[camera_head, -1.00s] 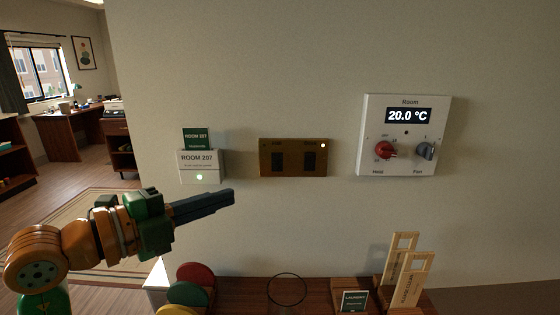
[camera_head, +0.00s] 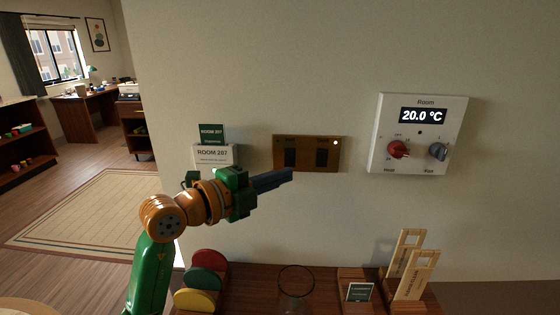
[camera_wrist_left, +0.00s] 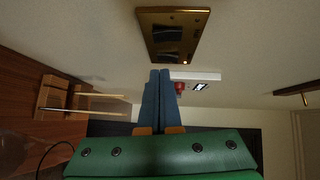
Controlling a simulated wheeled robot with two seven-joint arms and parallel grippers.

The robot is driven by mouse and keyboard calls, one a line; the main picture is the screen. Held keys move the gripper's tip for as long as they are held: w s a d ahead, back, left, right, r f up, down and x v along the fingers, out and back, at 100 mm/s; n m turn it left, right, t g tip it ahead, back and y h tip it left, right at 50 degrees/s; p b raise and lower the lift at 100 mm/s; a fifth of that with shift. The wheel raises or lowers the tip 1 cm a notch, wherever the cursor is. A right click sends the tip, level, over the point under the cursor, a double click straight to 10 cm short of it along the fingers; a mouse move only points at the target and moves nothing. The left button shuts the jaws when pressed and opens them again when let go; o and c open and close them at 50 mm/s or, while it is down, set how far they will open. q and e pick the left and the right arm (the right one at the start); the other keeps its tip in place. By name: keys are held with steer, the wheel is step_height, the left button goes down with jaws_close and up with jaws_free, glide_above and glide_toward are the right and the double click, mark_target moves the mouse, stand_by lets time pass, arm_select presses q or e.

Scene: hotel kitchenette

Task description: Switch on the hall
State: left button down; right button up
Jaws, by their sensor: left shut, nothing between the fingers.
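A brass switch plate (camera_head: 339,167) on the wall has two dark rockers, a left one (camera_head: 291,157) and a right one (camera_head: 321,157). A small light glows at its upper right corner; the upper left shows none. The labels above the rockers are too small to read. My left gripper (camera_head: 290,175) is shut and empty, its fingertips at the plate's lower left, just below the left rocker. Contact cannot be told from the head view. In the left wrist view the plate (camera_wrist_left: 202,28) stands apart from the closed fingertips (camera_wrist_left: 160,72). My right gripper is not in view.
A card holder marked Room 207 (camera_head: 214,154) is left of the plate, partly behind my arm. A thermostat panel (camera_head: 417,130) is to the right.

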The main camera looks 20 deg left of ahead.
mark_target(292, 166)
arm_select(q)
steer(key=w, duration=0.1)
steer(key=w+a, duration=0.1)
steer(key=w, duration=0.2)
steer(key=shift+a+f+p, duration=0.15)
steer(key=shift+f+p, duration=0.15)
steer(key=shift+p, duration=0.05)
steer(key=shift+s, duration=0.1)
steer(key=shift+r, duration=0.1)
steer(key=shift+w+p, duration=0.25)
steer(key=shift+p, duration=0.05)
steer(key=shift+a+f, duration=0.1)
steer(key=shift+f, duration=0.1)
